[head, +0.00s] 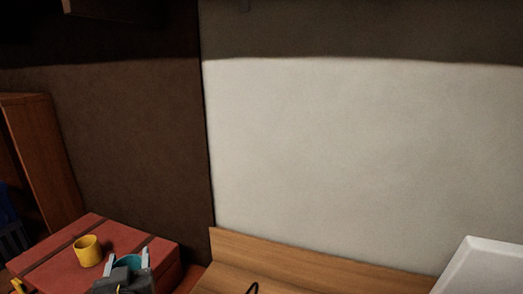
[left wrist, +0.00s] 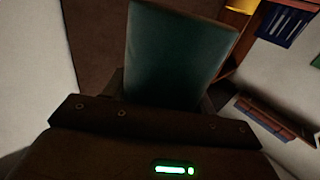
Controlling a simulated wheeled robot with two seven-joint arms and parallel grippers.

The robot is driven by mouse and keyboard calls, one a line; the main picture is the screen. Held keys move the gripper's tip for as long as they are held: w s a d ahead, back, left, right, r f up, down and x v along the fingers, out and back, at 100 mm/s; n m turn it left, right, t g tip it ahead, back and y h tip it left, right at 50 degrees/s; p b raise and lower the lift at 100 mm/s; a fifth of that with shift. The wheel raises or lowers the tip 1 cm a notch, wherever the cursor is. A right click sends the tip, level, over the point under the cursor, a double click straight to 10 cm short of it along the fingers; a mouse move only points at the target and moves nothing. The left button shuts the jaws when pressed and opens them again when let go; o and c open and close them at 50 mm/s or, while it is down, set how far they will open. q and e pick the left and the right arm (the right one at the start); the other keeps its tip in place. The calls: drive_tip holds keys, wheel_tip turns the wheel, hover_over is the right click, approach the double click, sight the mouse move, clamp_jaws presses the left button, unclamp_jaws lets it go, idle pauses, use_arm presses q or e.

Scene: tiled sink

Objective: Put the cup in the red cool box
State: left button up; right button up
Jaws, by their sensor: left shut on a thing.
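The red cool box (head: 60,262) is at the lower left of the head view. Its top looks flat and closed, with dark bands across it. A yellow cup (head: 88,250) stands upright on that top. My left gripper (head: 129,263) is at the box's right front, shut on a teal cup (head: 128,261) between its pale fingers. In the left wrist view the teal cup (left wrist: 172,55) fills the upper middle, close to the camera. I cannot tell whether the teal cup touches the box. My right gripper is not in view.
A wooden counter (head: 290,265) lies right of the box, with a white sink edge (head: 480,265) at the far right. A wooden cabinet (head: 40,155) stands at the left.

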use_arm(q)
drive_tip(key=s+d+f+m+h+b, duration=0.1)
drive_tip(key=d+f+m+h, duration=0.1)
drive_tip(key=d, duration=0.3)
drive_tip(key=s+d+f+m+t+h, duration=0.1)
drive_tip(key=d+f+m+h, duration=0.2)
drive_tip(key=d+f+h, duration=0.1)
drive_tip(key=shift+d+f+t+h+b, duration=0.3)
drive_tip(key=shift+d+f+h+b, duration=0.05)
drive_tip(key=shift+d+h, duration=0.5)
drive_tip(key=a+r+n+y+p, duration=0.1)
drive_tip(key=a+r+y, duration=0.1)
drive_tip(key=a, duration=0.1)
drive_tip(key=w+a+r+n+g+y, duration=0.1)
drive_tip(key=a+r+n+y, duration=0.1)
drive_tip(key=a, duration=0.1)
drive_tip(key=w+a+r+n+y+p, duration=0.1)
drive_tip(key=a+r+y, duration=0.2)
drive_tip(key=shift+w+a+p, duration=0.1)
drive_tip(key=shift+a+p, duration=0.15)
drive_tip(key=shift+p, duration=0.1)
drive_tip(key=s+a+r+n+g+y+p, duration=0.2)
drive_tip(key=a+n+g+y, duration=0.3)
drive_tip(key=a, duration=0.4)
drive_tip(key=shift+n+y, duration=0.4)
drive_tip(key=shift+y, duration=0.45)
